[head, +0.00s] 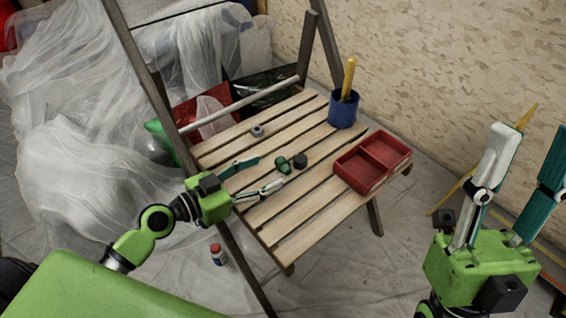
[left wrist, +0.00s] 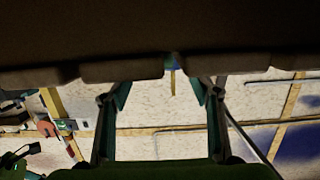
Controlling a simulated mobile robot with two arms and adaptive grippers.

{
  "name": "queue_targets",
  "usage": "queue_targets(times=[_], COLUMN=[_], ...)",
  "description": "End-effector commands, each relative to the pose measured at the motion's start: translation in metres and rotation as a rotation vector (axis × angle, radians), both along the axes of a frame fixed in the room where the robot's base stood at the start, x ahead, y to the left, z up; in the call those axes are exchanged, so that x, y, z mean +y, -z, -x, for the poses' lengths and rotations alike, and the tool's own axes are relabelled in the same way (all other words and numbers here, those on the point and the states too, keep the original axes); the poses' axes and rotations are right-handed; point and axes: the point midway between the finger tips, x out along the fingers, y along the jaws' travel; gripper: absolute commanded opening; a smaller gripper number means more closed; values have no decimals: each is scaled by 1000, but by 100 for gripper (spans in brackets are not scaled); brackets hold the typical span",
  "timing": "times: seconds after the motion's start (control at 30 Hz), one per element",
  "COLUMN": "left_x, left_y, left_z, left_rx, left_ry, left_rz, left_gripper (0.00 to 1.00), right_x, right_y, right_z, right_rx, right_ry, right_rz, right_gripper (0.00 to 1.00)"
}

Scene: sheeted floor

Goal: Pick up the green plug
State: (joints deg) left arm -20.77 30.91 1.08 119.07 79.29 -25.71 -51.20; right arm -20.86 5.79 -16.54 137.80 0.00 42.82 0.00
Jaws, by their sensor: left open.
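The green plug (head: 283,166) lies on the slatted wooden platform (head: 310,215), left of its middle. My left gripper (head: 268,173) reaches in from the left, low over the slats. It is open and empty, with the plug just beyond its two fingertips, close to the gap between them. In the left wrist view my two fingers (left wrist: 162,92) stand apart, and I cannot make out the plug there. My right gripper (head: 530,140) is open and empty, raised at the right, away from the platform.
A black cylindrical piece (head: 300,160) sits close right of the plug. A grey ring-like part (head: 257,130) lies farther back. A blue cup (head: 343,110) with a yellow handle and a red tray (head: 365,177) stand to the right.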

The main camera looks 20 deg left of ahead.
Motion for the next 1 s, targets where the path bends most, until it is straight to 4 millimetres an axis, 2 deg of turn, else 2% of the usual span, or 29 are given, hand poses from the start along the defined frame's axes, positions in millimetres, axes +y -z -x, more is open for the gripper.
queue_targets(times=[0.23,0.43,0.73,0.77,0.87,1.0], left_x=[-15,-29,-32,-32,-32,-32], left_y=[4,10,12,12,12,12], left_z=[-18,-38,-42,-42,-42,-42], left_rx=[-2,-1,1,1,0,0], left_ry=[-1,0,1,1,1,1], left_rz=[6,3,0,0,0,0], left_gripper=[57,57,57,52,26,20], right_x=[2,2,1,1,1,1], right_y=[3,2,2,2,2,2], right_z=[-9,-7,-6,-6,-6,-6], right_rx=[40,33,28,28,27,27], right_ry=[2,2,2,2,2,2], right_rz=[14,12,10,10,10,9], right_gripper=[40,40,40,40,40,40])
